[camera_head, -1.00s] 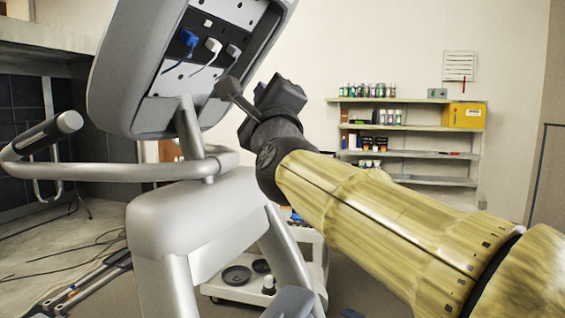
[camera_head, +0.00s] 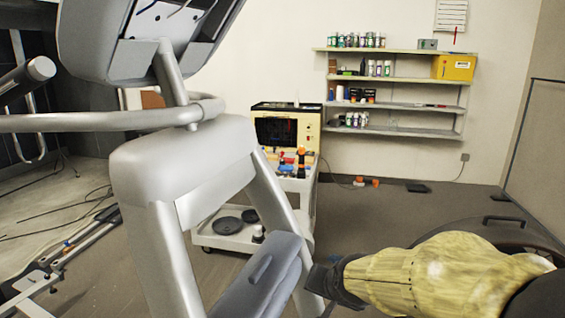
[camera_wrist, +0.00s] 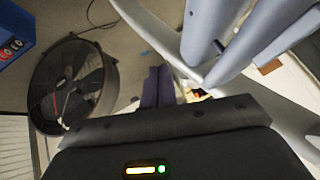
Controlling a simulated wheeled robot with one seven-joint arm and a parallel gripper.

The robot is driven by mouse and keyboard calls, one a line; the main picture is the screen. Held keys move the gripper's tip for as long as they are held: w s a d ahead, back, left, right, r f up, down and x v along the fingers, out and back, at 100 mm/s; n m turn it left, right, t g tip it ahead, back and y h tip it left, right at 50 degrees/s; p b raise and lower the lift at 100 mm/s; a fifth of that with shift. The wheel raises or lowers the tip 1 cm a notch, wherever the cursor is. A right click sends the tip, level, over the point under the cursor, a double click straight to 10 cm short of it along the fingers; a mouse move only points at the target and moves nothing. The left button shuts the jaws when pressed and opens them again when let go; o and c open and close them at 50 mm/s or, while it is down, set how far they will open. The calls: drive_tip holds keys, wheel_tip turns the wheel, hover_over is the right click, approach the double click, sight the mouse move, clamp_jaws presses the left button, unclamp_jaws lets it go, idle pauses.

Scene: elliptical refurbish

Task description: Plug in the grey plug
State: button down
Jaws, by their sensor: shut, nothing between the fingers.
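The console's back panel (camera_head: 128,48) is at the top left of the head view, cut off by the upper edge. Only the lower ends of a blue cable (camera_head: 147,7) and a pale cable (camera_head: 181,8) show on it; the grey plug itself is out of view. My gripper (camera_head: 322,282) is low in the head view, right of the machine's leg and well below the panel. In the wrist view its two dark fingers (camera_wrist: 158,86) are together, with nothing seen between them.
The machine's grey frame (camera_head: 180,175) and handlebar (camera_head: 110,120) stand at left. A white cart (camera_head: 240,238) with tools is behind. Wall shelves (camera_head: 395,106) are at the back. A round fan (camera_wrist: 72,88) shows in the wrist view. Open floor lies at the middle right.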

drive_tip(key=s+d+f+n+g+h, duration=0.1)
drive_tip(key=s+d+f+n+g, duration=0.3)
drive_tip(key=s+f, duration=0.6)
drive_tip(key=s+d+g, duration=0.1)
drive_tip(key=s+d, duration=0.1)
drive_tip(key=s, duration=0.1)
drive_tip(key=shift+f, duration=0.2)
drive_tip(key=shift+w, duration=0.15)
